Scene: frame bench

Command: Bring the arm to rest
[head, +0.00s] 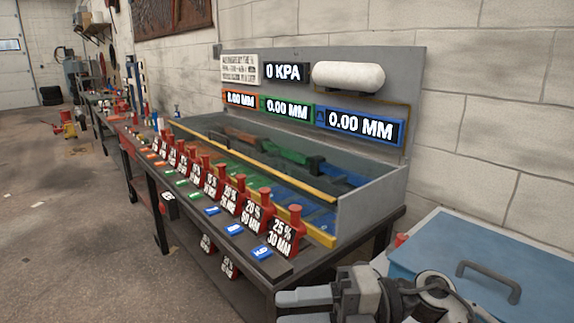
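My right gripper (290,308) shows at the bottom edge of the head view, by the near corner of the bench. Its arm comes in from the lower right, and its fingers point left. The lower part of the gripper is cut off by the frame edge, so its opening is unclear. I see nothing held in it. My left gripper and arm are not in view.
A dark bench (290,262) carries a grey walled rig (372,215) and a row of red weight-like blocks (285,235). Displays (361,125) stand on its back panel. A blue box (450,245) with a handle is at the right. Open floor (60,230) lies left.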

